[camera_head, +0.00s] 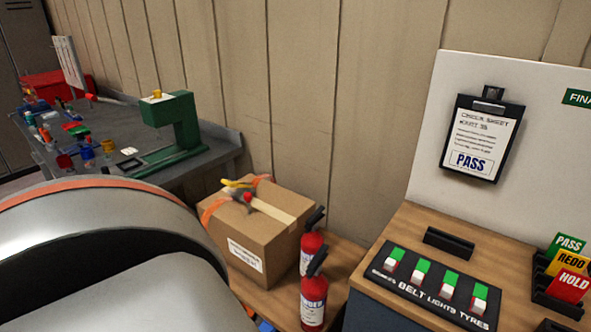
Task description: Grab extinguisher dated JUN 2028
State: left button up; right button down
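Two red fire extinguishers with black tops stand on the wooden table at the lower middle, right of a cardboard box. The front extinguisher (313,300) carries a white label whose print is too small to read for a date. The rear extinguisher (309,246) stands just behind it and is partly hidden by it. No date can be read on either one. A large silver and grey part of my own arm fills the lower left. Neither of my grippers is in view.
A cardboard box (277,240) with orange straps stands left of the extinguishers. A console (440,235) with several switches and PASS, REDO and HOLD cards stands right. A clipboard (481,140) hangs above. A green press (180,125) stands on the cluttered grey bench.

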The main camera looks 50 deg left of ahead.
aim_at(314, 290)
jog(key=u, duration=1.4)
